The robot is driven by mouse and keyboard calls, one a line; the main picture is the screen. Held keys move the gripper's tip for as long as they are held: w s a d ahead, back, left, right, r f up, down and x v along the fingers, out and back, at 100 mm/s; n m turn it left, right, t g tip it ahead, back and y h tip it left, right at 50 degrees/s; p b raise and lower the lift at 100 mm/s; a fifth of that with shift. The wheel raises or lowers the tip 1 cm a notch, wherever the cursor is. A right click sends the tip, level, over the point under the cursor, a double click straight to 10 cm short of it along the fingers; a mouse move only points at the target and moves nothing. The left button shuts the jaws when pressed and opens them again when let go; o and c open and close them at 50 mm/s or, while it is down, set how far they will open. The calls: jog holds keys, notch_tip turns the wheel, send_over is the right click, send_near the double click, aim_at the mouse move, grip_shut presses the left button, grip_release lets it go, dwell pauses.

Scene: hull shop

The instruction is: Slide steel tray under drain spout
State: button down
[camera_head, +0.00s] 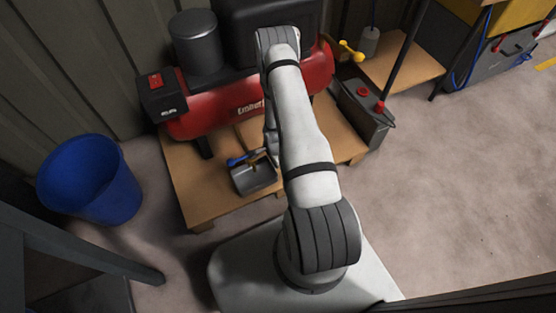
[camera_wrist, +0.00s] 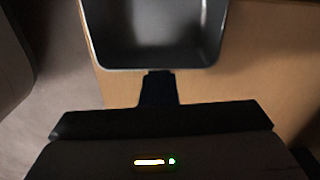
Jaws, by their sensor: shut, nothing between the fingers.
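The steel tray (camera_head: 254,184) is a dark grey open box on the wooden platform under the red compressor, near its front edge. In the wrist view the tray (camera_wrist: 207,52) fills the top middle, and its inside looks empty. A blue lever with a brass-coloured fitting (camera_head: 238,160), perhaps the drain spout, shows just behind the tray; the spout's opening cannot be made out. My gripper (camera_wrist: 158,76) is shut and empty. Its fingertips are at the tray's near wall, touching or almost touching it. In the head view my arm partly hides the gripper.
The red compressor (camera_head: 205,117) stands at the back of the wooden platform (camera_head: 207,195). A blue bin (camera_head: 92,182) is on the floor at left. A grey box with a red knob (camera_head: 363,110) stands right of the platform. The floor at right is clear.

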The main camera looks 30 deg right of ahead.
jog(key=shift+d+f, duration=0.1)
jog(key=shift+d, duration=0.35)
jog(key=d, duration=0.1)
jog(key=d+b, duration=0.1)
jog(key=d, duration=0.1)
jog(key=shift+w+f, duration=0.15)
jog(key=shift+w, duration=0.05)
notch_tip(320, 180, up, 10)
jog(key=p, duration=0.3)
jog(key=shift+r+p, duration=0.2)
jog(key=shift+p, duration=0.1)
